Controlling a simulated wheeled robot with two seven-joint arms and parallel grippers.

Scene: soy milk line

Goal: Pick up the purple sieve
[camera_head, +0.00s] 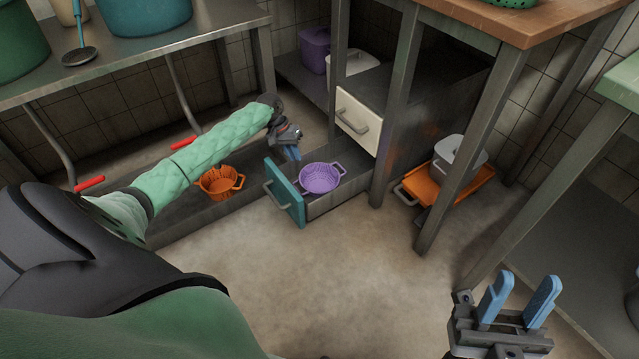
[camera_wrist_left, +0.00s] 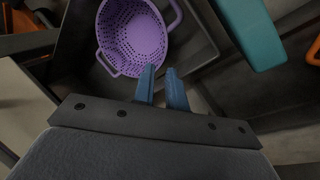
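The purple sieve (camera_head: 320,179) is a round perforated bowl with two loop handles. It sits in the pulled-out low drawer with a teal front (camera_head: 278,186). My left gripper (camera_head: 293,153) is above the drawer, up and left of the sieve, fingers pointing down. In the left wrist view the sieve (camera_wrist_left: 132,40) lies beyond the fingertips (camera_wrist_left: 160,72), and its near handle is left of them. A narrow gap shows between the left fingers; they hold nothing. My right gripper (camera_head: 521,290) is open and empty at the lower right, far from the sieve.
An orange basket (camera_head: 219,182) stands left of the drawer. The floor in front is clear.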

